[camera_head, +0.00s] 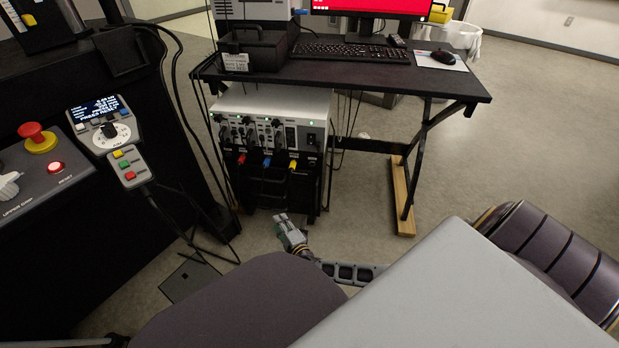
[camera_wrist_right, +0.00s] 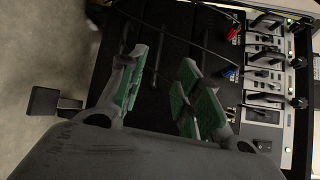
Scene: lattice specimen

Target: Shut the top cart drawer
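A black drawer unit (camera_head: 270,192) stands under the desk, below a white electronics box. Its dark front shows thin handle bars, but I cannot tell clearly how far the top drawer stands out. My right gripper (camera_head: 288,226) is low in front of this unit, near its lower edge in the head view. In the right wrist view, the right gripper (camera_wrist_right: 163,72) has its two green-padded fingers apart, with nothing seen between them. The dark drawer front (camera_wrist_right: 172,42) lies beyond the fingertips; contact cannot be told. My left gripper is not in view.
The white box (camera_head: 275,105) has red, blue and yellow plugs and hanging cables. The black desk (camera_head: 360,75) carries a keyboard (camera_head: 350,52) and mouse (camera_head: 443,57). A black machine with a red stop button (camera_head: 36,136) stands left. Open floor (camera_head: 530,120) lies right.

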